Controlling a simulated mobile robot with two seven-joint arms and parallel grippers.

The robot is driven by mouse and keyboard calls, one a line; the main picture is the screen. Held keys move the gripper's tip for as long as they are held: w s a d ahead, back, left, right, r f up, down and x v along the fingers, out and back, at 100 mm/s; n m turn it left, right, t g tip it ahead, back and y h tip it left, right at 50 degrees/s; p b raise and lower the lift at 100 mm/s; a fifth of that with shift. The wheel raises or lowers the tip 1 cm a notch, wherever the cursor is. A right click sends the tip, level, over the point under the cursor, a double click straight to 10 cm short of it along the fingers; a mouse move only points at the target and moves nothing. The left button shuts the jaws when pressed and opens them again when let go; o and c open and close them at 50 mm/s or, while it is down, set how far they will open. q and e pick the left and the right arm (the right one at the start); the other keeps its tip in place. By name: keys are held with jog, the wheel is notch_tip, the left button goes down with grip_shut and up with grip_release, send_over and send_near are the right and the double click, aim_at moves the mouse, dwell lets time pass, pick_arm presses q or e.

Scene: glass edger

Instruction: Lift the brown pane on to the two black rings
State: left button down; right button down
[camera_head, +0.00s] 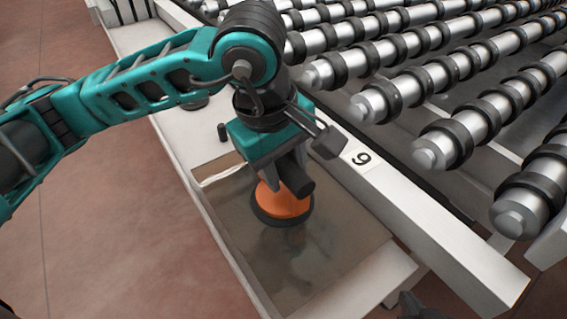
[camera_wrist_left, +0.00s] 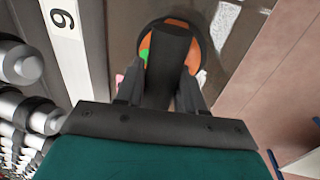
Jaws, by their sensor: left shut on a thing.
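The brown pane (camera_head: 330,240) is a see-through, glossy sheet lying along the white bench beside the rollers. An orange suction cup with a black rim (camera_head: 283,204) sits on the pane. My left gripper (camera_head: 290,165) is shut on the cup's dark handle, above the pane. In the left wrist view, the fingers (camera_wrist_left: 165,92) close around the black handle, with the orange cup (camera_wrist_left: 146,44) behind it and the pane (camera_wrist_left: 238,30) beyond. A dark round piece (camera_head: 196,103) lies on the bench past the pane, partly behind my arm; I cannot tell whether it is one of the rings. A dark tip at the lower right may be my right gripper (camera_head: 412,304).
Several metal rollers with black bands (camera_head: 430,85) fill the upper right. A white rail marked 9 (camera_head: 420,220) runs between them and the pane. A short black peg (camera_head: 222,132) stands near the pane's far end. Reddish floor (camera_head: 110,230) is open at left.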

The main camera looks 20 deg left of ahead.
pick_arm(q)
jog(key=shift+f+b, duration=0.15)
jog(key=shift+b, duration=0.3)
pick_arm(e)
jog(key=shift+f, duration=0.5)
pick_arm(q)
jog(key=c, duration=1)
grip_release()
jog(key=o, duration=0.4)
jog(key=shift+f, duration=0.2)
jog(key=r, duration=0.5)
jog(key=shift+s+a+p, duration=0.25)
jog(key=shift+s+p, duration=0.1)
jog(key=shift+p, duration=0.05)
notch_tip(320, 180, up, 8)
jog(key=s+a, duration=0.1)
jog(key=shift+s+p, duration=0.2)
jog(key=shift+p, duration=0.25)
pick_arm(e)
jog(key=shift+s+d+r, duration=0.1)
jog(key=shift+d+r, duration=0.05)
jog(key=shift+r, duration=0.45)
